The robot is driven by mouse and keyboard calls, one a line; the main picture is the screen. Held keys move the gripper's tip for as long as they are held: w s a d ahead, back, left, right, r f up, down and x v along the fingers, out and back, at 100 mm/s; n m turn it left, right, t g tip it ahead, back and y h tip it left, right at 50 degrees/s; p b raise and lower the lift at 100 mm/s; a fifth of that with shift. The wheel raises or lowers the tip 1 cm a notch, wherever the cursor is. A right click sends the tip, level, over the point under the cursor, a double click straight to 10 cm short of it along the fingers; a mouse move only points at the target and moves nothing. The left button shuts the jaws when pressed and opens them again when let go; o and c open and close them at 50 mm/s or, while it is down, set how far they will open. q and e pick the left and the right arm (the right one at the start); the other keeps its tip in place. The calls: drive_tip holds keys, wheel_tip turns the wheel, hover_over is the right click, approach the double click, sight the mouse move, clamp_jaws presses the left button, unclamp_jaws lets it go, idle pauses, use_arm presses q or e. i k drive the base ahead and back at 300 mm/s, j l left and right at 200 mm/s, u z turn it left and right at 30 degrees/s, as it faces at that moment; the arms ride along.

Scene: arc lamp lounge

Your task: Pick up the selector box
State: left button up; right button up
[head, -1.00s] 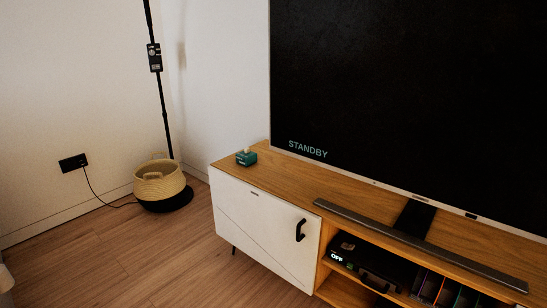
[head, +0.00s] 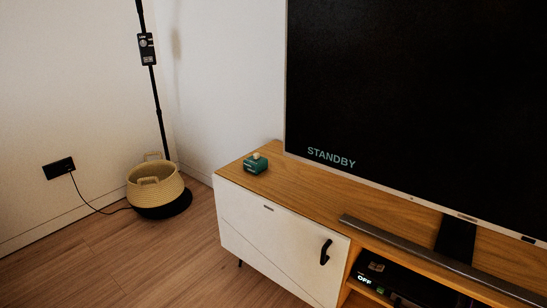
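The selector box is likely the small green box (head: 255,164) with a pale knob on top. It sits upright on the left end of the wooden TV cabinet (head: 290,188), left of the screen's lower corner. Lettering on its front is too small to read. A black control box (head: 147,49) with a dial is fixed on the lamp pole at the upper left. Neither of my grippers shows in the head view.
A large TV (head: 420,90) reading STANDBY stands on the cabinet, with a soundbar (head: 430,257) in front. A woven basket (head: 155,184) stands on the floor by the lamp pole (head: 158,105). A dark device (head: 385,275) marked OFF is in the shelf. Floor in front is clear.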

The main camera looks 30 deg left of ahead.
sight(255, 166)
drive_tip(key=i+j+z, duration=0.1)
drive_tip(key=j, duration=0.25)
drive_tip(key=i+j+z, duration=0.1)
drive_tip(key=j, duration=0.3)
drive_tip(key=i+j+z, duration=0.1)
drive_tip(key=j, duration=0.25)
drive_tip(key=i+j, duration=0.1)
drive_tip(key=j, duration=0.65)
drive_tip(key=i+j, duration=0.15)
drive_tip(key=j, duration=0.25)
